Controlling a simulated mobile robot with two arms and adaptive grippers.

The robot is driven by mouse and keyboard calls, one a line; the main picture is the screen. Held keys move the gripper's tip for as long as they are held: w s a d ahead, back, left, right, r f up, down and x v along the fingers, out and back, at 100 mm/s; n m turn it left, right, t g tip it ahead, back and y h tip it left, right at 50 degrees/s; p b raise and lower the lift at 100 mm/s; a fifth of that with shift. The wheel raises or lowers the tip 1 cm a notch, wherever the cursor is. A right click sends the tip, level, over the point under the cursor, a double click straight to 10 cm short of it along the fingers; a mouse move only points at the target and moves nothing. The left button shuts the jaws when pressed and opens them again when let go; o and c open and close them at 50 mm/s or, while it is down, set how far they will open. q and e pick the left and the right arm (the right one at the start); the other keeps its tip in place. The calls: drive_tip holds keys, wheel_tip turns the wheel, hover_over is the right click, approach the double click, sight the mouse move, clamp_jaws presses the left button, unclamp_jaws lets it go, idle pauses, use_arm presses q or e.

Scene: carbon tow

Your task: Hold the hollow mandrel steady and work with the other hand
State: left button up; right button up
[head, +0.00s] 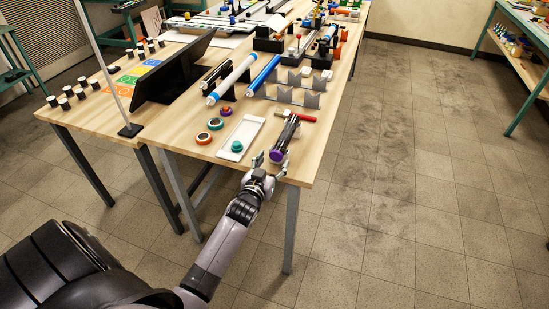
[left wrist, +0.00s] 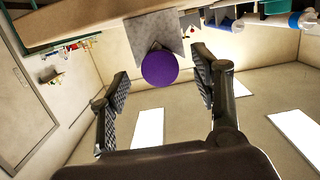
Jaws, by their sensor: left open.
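A dark cylinder with a purple end (head: 286,135) lies near the table's front right corner in the head view, its purple end toward me. I cannot tell whether it is the hollow mandrel; no bore shows. My left gripper (head: 270,163) is open and empty at the front edge, close to that end. In the left wrist view the round purple end (left wrist: 160,70) shows between the two spread fingers (left wrist: 160,85), with a grey notched support (left wrist: 155,32) behind it. Contact with the fingers is not visible. My right gripper is not in view.
A white tray (head: 232,151) with a teal ring stands left of the cylinder, near orange rings (head: 204,138). A red-handled tool (head: 301,117) and grey notched stands (head: 296,97) lie beyond. White (head: 232,80) and blue (head: 263,75) tubes lie farther back. The right-hand floor is clear.

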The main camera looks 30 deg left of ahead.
use_arm(q)
drive_tip(key=shift+x, duration=1.2)
drive_tip(key=shift+c, duration=0.3)
drive_tip(key=c, duration=1.1)
drive_tip(key=o, duration=1.1)
drive_tip(key=shift+s+d, duration=0.1)
drive_tip(key=shift+s, duration=0.05)
